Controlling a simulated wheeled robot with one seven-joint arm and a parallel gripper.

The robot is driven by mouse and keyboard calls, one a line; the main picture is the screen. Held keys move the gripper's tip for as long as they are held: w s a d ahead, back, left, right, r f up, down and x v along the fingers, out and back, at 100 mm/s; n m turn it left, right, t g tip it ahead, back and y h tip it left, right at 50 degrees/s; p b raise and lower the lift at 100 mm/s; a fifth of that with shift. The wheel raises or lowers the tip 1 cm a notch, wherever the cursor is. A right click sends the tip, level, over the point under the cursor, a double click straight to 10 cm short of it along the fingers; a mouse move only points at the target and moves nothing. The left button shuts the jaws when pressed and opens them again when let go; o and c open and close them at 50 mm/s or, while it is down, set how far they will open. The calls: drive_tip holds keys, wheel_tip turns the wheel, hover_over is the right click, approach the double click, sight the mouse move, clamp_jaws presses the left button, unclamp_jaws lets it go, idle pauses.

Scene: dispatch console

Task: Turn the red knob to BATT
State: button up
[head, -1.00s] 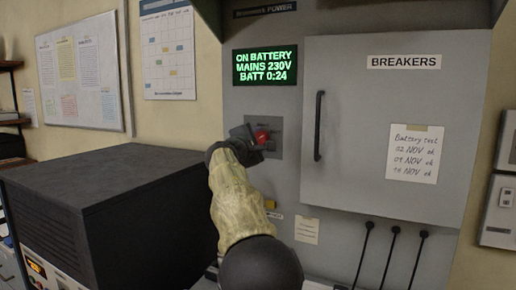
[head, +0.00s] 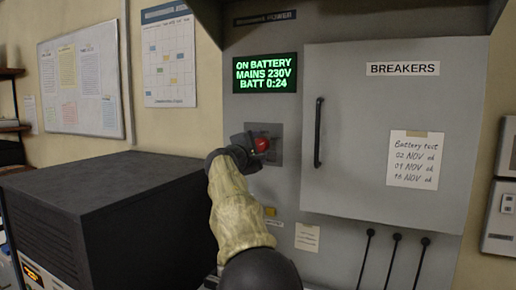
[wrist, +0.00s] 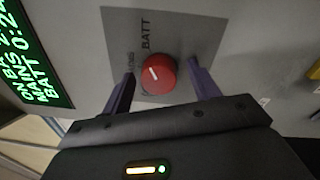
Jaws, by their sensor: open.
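The red knob (head: 262,145) is on a grey plate on the cabinet, below the green display. In the wrist view the knob (wrist: 158,74) shows a short white mark slanting to the upper left. I cannot tell exactly which label the mark meets. My gripper (head: 252,146) is at the plate, open, with one finger on each side of the knob and visible gaps between. The display (head: 265,73) reads ON BATTERY, MAINS 230V, BATT 0:24.
A grey breaker door (head: 385,130) with a black handle (head: 319,132) is just right of the knob. A dark equipment box (head: 110,190) stands at the lower left, beside my arm. Several black levers (head: 394,255) stick up below the door.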

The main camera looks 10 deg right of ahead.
drive_tip(key=shift+s+a+f+b, duration=0.1)
drive_tip(key=shift+s+a+b, duration=0.25)
drive_tip(key=shift+s+b, duration=0.1)
drive_tip(key=b+v, duration=0.5)
drive_tip(key=v, duration=1.1)
drive_tip(key=shift+s, duration=0.15)
wheel_tip(320, 180, up, 10)
drive_tip(key=p, duration=0.9)
drive_tip(key=shift+p, duration=0.4)
